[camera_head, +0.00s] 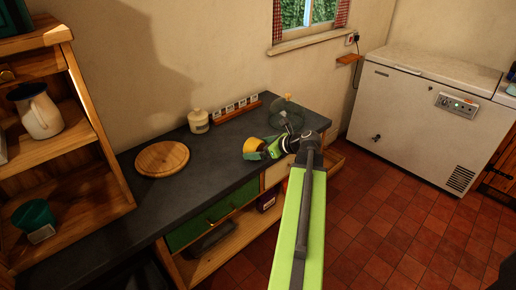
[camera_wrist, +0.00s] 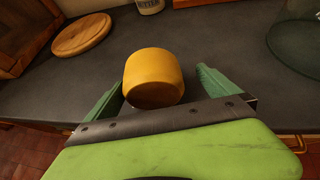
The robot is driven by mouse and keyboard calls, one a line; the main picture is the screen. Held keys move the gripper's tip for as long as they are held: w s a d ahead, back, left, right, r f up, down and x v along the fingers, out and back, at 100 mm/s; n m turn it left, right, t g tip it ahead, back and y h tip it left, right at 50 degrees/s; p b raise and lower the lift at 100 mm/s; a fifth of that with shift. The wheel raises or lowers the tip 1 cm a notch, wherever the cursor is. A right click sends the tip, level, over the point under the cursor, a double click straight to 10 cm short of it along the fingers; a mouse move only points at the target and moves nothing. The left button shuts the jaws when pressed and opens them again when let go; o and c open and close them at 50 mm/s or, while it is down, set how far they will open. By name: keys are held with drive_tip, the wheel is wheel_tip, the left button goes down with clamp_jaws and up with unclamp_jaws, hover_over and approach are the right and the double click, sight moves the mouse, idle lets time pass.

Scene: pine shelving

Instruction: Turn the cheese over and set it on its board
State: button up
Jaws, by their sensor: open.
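The cheese (camera_head: 251,145) is a yellow round with a darker brown face, seen near the counter's front edge. In the wrist view the cheese (camera_wrist: 153,72) lies between my gripper's green fingers, with its darker face toward the camera. My gripper (camera_wrist: 158,90) is open around it, with a visible gap on the right; contact on the left is unclear. In the head view my gripper (camera_head: 264,148) reaches in from the right. I cannot tell whether the cheese rests on the counter. The round wooden board (camera_head: 162,158) lies empty on the counter to the left; it also shows in the wrist view (camera_wrist: 82,34).
A cream jar (camera_head: 198,121) and a rack of labelled small containers (camera_head: 237,108) stand at the wall. A greenish transparent dome (camera_head: 287,112) is behind my wrist. Wooden shelves (camera_head: 95,200) border the left. The dark counter (camera_head: 205,165) is clear between board and cheese.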

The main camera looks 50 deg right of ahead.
drive_tip(key=p+v, duration=0.8)
drive_tip(key=v, duration=0.9)
